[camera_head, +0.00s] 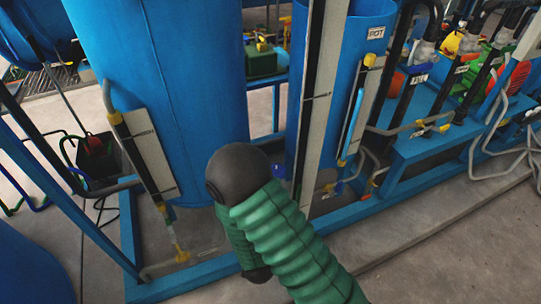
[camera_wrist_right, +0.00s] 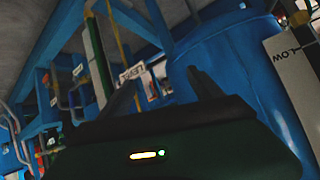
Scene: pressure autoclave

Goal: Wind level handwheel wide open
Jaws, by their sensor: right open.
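My right gripper (camera_wrist_right: 160,80) shows in the right wrist view with its two dark fingers apart and nothing between them. Beyond the fingers is a white label (camera_wrist_right: 132,72) that seems to read LEVEL, tilted in the picture. Small yellow and orange parts show just beyond it, too small and dark to identify. I cannot make out the level handwheel for certain in either view. In the head view my green-sleeved right arm with its black joint crosses the lower middle, and the right gripper is hidden there. My left gripper is not in view.
A large blue tank (camera_head: 170,90) stands left of centre, with a second blue tank (camera_head: 352,60) behind the arm. Pipes, labelled valves and a blue bench (camera_head: 425,150) fill the right. A blue base rail (camera_head: 350,222) runs along the floor. Bare concrete (camera_head: 450,255) lies at front right.

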